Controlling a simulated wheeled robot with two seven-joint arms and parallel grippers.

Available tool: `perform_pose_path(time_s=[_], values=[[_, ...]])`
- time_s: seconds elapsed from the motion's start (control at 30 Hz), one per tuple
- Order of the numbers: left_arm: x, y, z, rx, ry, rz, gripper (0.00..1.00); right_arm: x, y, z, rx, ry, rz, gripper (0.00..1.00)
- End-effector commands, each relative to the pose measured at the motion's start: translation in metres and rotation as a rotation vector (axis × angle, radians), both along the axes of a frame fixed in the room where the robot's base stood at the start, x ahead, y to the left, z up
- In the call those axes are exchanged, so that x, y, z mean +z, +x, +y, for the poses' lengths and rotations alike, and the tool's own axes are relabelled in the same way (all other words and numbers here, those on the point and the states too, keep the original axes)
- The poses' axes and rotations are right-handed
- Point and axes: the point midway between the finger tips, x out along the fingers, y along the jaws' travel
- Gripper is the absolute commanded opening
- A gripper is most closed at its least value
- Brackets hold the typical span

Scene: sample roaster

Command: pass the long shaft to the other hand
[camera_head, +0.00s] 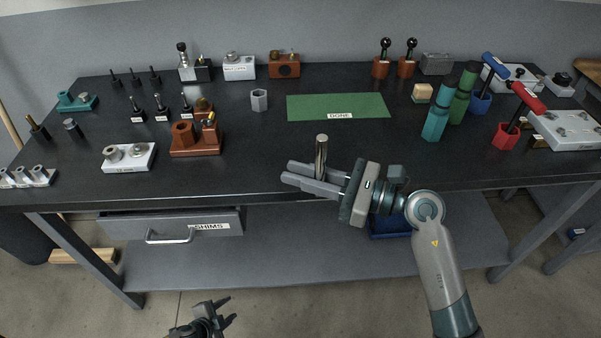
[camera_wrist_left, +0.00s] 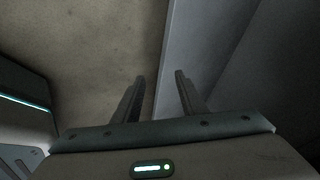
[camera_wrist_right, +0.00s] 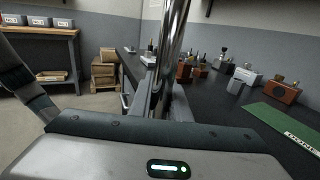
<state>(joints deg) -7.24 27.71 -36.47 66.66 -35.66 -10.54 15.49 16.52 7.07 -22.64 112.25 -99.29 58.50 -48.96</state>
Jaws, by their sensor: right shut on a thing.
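The long shaft (camera_head: 321,152) is a shiny metal rod, held upright between the fingers of my right gripper (camera_head: 312,180) above the front edge of the black table. In the right wrist view the shaft (camera_wrist_right: 174,45) rises close up between the fingers; the fingers partly hide its lower part. My right gripper is shut on it. My left gripper (camera_head: 222,314) is low in front of the table, at the bottom of the head view, well below and left of the shaft. In the left wrist view its fingers (camera_wrist_left: 160,97) are apart with nothing between them.
The black table (camera_head: 240,165) carries a green mat (camera_head: 365,107) marked DONE, a hex block (camera_head: 259,100), brown holders (camera_head: 195,148) and a teal bottle-shaped piece (camera_head: 436,122). A drawer (camera_head: 190,222) marked SHIMS hangs under the table's front edge, near my left gripper.

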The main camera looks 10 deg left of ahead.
Motion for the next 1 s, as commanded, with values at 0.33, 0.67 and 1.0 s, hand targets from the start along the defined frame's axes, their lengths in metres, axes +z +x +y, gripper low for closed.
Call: perform_pose_path(time_s=[0.33,0.67,1.0], values=[[-0.035,-0.090,-0.092,0.574,-0.370,0.227,0.38,0.001,0.000,0.000,0.000,0.002,-0.001,0.00],[-0.043,-0.130,-0.121,0.764,-0.495,0.328,0.38,0.001,0.000,0.000,0.000,0.002,-0.001,0.00],[-0.044,-0.131,-0.121,0.767,-0.497,0.330,0.38,0.001,0.000,0.000,0.000,0.002,-0.001,0.00]])
